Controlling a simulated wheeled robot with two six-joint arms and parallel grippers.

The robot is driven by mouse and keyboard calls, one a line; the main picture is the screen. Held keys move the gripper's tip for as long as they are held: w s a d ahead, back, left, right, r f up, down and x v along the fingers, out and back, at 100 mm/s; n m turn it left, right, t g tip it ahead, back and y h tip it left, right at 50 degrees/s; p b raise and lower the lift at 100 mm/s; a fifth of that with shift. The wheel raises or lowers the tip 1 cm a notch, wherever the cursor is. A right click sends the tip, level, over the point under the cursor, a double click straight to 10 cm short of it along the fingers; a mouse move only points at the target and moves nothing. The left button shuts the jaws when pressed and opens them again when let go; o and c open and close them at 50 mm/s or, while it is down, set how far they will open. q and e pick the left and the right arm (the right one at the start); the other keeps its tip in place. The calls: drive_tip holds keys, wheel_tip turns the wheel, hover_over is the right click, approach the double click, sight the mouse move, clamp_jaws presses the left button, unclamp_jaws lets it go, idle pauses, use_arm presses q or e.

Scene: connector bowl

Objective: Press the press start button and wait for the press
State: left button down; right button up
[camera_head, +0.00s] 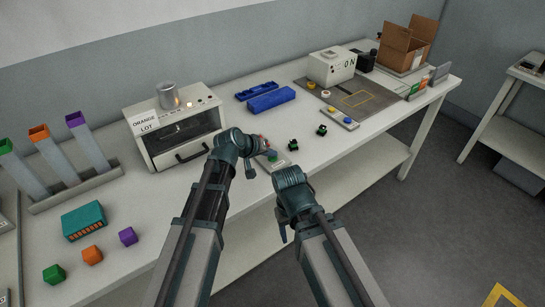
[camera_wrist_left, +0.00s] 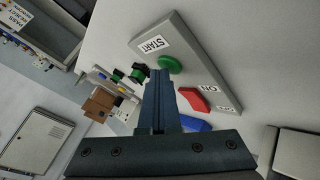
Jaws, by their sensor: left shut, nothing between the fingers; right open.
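A grey control panel (camera_head: 281,166) lies on the table in front of the white machine labelled ORANGE LOT. In the left wrist view the panel (camera_wrist_left: 190,52) carries a green button (camera_wrist_left: 169,64) beside the word START and a red switch (camera_wrist_left: 194,99) near the word ON. My left gripper (camera_wrist_left: 160,74) is shut and empty, its fingertips close beside the green button; I cannot tell whether they touch it. In the head view my left gripper (camera_head: 258,147) is over the panel and partly hides it. My right gripper (camera_head: 283,236) is open, low at the table's front edge.
The ORANGE LOT machine (camera_head: 178,134) stands behind the left arm. Blue trays (camera_head: 270,99), black-and-green parts (camera_head: 293,144) and a white box machine (camera_head: 331,67) are farther right. Coloured cubes (camera_head: 92,255) and a teal block (camera_head: 84,220) lie at left. A cardboard box (camera_head: 405,48) stands at the far end.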

sight(271, 159)
use_arm(q)
drive_tip(key=shift+r, duration=0.1)
drive_tip(key=shift+r+p, duration=0.85)
drive_tip(key=shift+p, duration=0.1)
wheel_tip(271, 159, up, 5)
drive_tip(key=p, duration=0.5)
idle(0.6)
